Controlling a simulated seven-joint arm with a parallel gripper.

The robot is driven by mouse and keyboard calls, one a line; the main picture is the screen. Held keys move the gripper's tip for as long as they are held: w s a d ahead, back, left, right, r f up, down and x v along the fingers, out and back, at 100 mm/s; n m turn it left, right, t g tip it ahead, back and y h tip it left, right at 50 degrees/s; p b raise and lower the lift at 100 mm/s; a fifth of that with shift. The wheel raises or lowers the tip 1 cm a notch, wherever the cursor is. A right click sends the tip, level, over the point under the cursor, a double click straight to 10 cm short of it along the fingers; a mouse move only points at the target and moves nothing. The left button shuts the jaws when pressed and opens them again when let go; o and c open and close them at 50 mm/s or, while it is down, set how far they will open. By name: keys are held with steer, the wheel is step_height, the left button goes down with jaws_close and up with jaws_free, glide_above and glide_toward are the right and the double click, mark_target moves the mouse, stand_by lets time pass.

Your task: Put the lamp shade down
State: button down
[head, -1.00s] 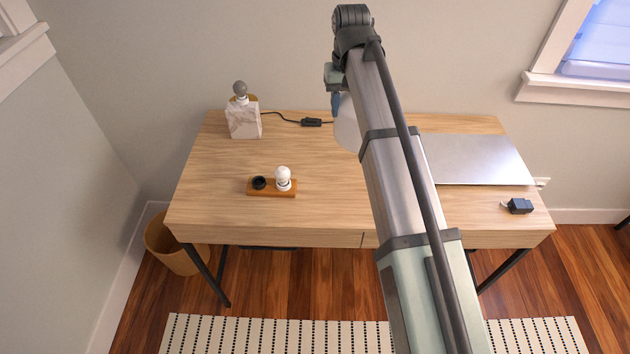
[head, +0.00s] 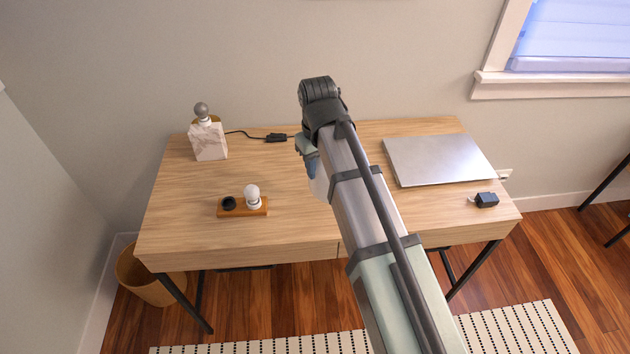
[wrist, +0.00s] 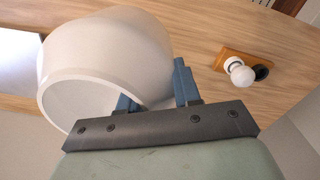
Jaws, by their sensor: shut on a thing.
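The white lamp shade (wrist: 105,50) is an open-ended drum lying tilted on its side in the wrist view. My gripper (wrist: 155,92) is shut on its wall, one blue finger inside the rim and one outside. In the head view my arm hides most of the shade (head: 319,187); my gripper's blue fingers (head: 311,168) show just above it, over the middle of the desk (head: 290,235). Whether the shade touches the desk, I cannot tell. The marble lamp base (head: 209,142) with a grey bulb (head: 201,109) stands at the back left.
A wooden tray (head: 263,211) with a white bulb (head: 252,196) and black socket (head: 229,203) lies front left of the shade. A closed laptop (head: 438,160) and black adapter (head: 487,200) lie right. A cord switch (head: 275,138) lies at the back. Bare wood surrounds the tray.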

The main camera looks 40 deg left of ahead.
steer(key=shift+f, duration=2.7)
steer(key=c, duration=0.8)
jaws_free()
step_height(320, 180, up, 12)
steer(key=shift+s+r, duration=0.15)
